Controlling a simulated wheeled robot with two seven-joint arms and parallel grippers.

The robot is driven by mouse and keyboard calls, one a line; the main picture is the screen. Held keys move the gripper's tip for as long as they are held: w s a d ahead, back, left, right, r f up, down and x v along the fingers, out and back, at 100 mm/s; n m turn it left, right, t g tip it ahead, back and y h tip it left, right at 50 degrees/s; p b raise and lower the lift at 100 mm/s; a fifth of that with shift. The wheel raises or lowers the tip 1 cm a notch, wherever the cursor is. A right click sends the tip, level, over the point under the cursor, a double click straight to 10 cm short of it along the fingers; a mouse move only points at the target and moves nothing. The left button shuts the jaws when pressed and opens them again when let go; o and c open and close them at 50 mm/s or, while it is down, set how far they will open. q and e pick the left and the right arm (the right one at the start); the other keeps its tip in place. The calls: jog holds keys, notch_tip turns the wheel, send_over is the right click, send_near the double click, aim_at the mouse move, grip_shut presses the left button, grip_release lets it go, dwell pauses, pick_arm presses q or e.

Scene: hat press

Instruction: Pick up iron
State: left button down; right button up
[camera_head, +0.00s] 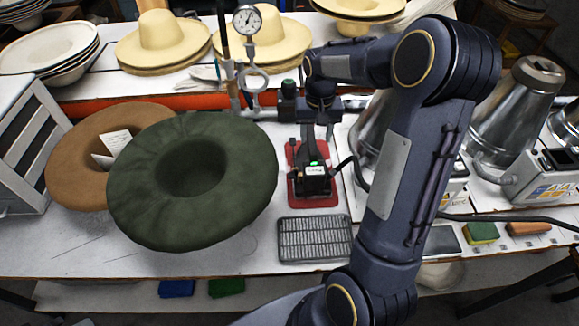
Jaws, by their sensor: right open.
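The iron (312,184) is dark, with a green spot and a small white label, and sits on a red mat (330,202) in the middle of the bench. My right arm reaches up at the right and bends over to the left. My right gripper (317,138) points down at the top of the iron and is open. It overlaps the iron's upper part in the picture, and I cannot tell whether its fingers touch the handle. My left gripper is out of view.
A green felt hat (230,205) and a brown one (75,190) lie to the left. A grey ridged plate (315,239) lies in front of the mat. A dial gauge (247,20) stands behind. Metal vessels (517,105) and a black cable are at the right.

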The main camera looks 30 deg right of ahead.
aim_at(313, 148)
jog(key=shift+w+f, duration=0.15)
jog(key=shift+f, duration=0.2)
jog(key=f, duration=0.2)
jog(key=f+p, duration=0.1)
jog(key=f, duration=0.3)
jog(key=shift+a+f, duration=0.15)
jog(key=shift+a, duration=0.1)
jog(key=shift+f+p, duration=0.3)
jog(key=shift+f, duration=0.15)
grip_shut()
jog(key=shift+r, duration=0.15)
